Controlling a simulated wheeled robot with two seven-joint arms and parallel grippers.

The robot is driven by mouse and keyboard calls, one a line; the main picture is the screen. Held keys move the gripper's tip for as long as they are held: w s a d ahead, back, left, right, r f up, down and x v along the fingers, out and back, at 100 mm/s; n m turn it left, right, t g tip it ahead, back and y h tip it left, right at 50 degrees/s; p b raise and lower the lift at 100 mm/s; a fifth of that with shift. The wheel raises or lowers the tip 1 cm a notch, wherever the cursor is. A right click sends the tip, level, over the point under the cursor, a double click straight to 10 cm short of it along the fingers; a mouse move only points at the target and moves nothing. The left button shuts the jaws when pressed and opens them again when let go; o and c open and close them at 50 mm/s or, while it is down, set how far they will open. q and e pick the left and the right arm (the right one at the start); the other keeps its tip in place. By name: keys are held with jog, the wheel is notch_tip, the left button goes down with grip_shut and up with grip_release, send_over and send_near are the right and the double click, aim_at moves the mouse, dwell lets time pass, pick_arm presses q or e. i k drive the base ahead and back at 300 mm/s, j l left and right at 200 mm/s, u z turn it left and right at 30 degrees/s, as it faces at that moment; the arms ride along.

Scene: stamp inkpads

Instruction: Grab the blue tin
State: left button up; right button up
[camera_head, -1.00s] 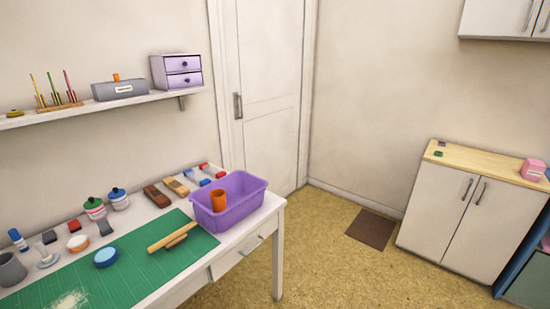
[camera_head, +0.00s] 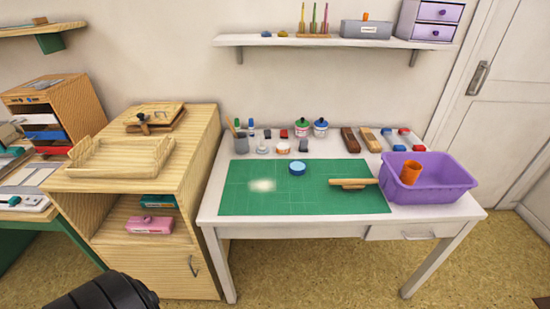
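A small round blue tin (camera_head: 297,168) lies flat on the green cutting mat (camera_head: 235,200), near the mat's far edge. The mat lies on the white table (camera_head: 210,212). A black part of my own arm shows at the bottom left, well short of the table. No gripper fingers are in view.
A purple bin (camera_head: 430,188) with an orange cup (camera_head: 411,173) stands at the table's right end. A brayer-like wooden tool (camera_head: 353,183) lies on the mat right of the tin. Jars, blocks and stamps line the table's back. A wooden cabinet (camera_head: 205,130) stands close on the left.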

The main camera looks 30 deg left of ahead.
aim_at(297, 167)
jog(key=u, duration=0.85)
jog(key=i+l+u, duration=0.1)
jog(key=l, duration=0.2)
jog(key=i+l, duration=0.15)
jog(key=i+l+u, duration=0.05)
jog(key=l, duration=0.05)
